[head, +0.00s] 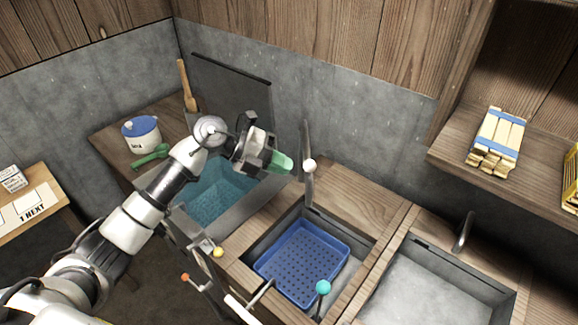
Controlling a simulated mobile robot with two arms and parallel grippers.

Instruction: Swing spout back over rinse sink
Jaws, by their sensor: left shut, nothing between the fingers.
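A grey metal spout (306,140) with a white ball knob (309,165) stands at the back edge of the middle sink (358,262). From this angle I cannot tell exactly which way its outlet points. The middle sink holds a blue perforated tray (302,262). To its left is a basin of teal water (215,195). My left gripper (281,162) reaches in over the right back part of the water basin. Its green-tipped fingers are shut and empty, just left of the spout and knob; whether they touch it is unclear. My right gripper is out of view.
A second tap (463,231) stands behind the empty right sink (430,287). Levers with a teal ball (323,287) and a yellow ball (218,252) rise at the front. A blue-lidded pot (142,134) and green scoop (150,156) sit left. A shelf (455,155) overhangs right.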

